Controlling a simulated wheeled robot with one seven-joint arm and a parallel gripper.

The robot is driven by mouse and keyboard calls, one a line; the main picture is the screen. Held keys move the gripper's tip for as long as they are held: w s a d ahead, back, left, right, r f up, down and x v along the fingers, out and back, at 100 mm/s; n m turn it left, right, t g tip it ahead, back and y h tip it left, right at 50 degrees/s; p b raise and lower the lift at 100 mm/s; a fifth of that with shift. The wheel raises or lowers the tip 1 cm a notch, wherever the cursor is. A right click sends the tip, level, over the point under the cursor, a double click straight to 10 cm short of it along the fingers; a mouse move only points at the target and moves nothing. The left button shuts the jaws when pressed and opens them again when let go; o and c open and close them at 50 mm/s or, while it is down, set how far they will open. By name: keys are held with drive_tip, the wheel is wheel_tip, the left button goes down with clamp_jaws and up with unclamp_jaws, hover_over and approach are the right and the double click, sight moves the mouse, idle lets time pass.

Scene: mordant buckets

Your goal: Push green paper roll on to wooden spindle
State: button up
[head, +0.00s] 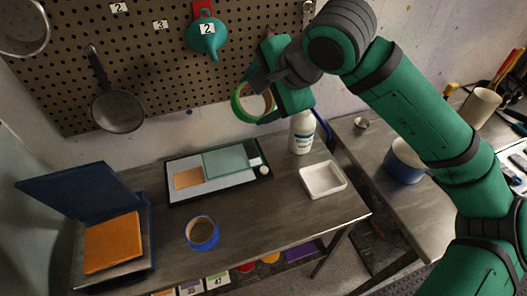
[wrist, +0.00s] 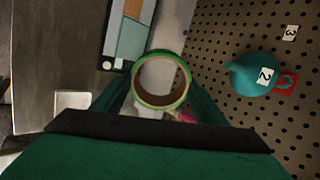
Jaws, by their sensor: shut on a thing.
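The green paper roll (head: 237,106) is a short ring with a green outside and a tan core. My gripper (head: 263,98) is shut on it and holds it in the air in front of the pegboard, above the back of the table. In the wrist view the roll (wrist: 161,99) sits between the two fingers of my gripper (wrist: 160,84), with its round opening facing the camera. I cannot make out a wooden spindle in either view; it may be hidden behind the roll or my arm.
The pegboard (head: 150,62) holds pans and a teal funnel (head: 206,38). The table's front middle is mostly clear.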

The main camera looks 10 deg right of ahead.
drive_tip(key=w+d+r+m+t, duration=0.1)
drive_tip(key=w+d+r+t, duration=0.1)
drive_tip(key=d+r, duration=0.3)
drive_tip(key=w+d+r+m+t, duration=0.1)
drive_tip(key=d+r+t, duration=0.3)
drive_tip(key=r, duration=0.8)
drive_tip(key=w+d+r+m+t+h, duration=0.1)
drive_tip(key=w+d+r+m+t, duration=0.1)
drive_tip(key=r, duration=0.7)
drive_tip(key=shift+w+d+t, duration=0.8)
drive_tip(key=shift+d+t, duration=0.5)
drive_tip(key=shift+d, duration=0.55)
drive_tip(key=shift+r, duration=0.1)
drive_tip(key=shift+w+a, duration=0.25)
drive_tip(key=shift+w, duration=1.2)
drive_tip(key=shift+w+a, duration=0.2)
drive_tip(key=shift+w, duration=1.2)
drive_tip(key=shift+w+a, duration=0.1)
drive_tip(key=shift+a, duration=0.1)
drive_tip(key=shift+d, duration=0.1)
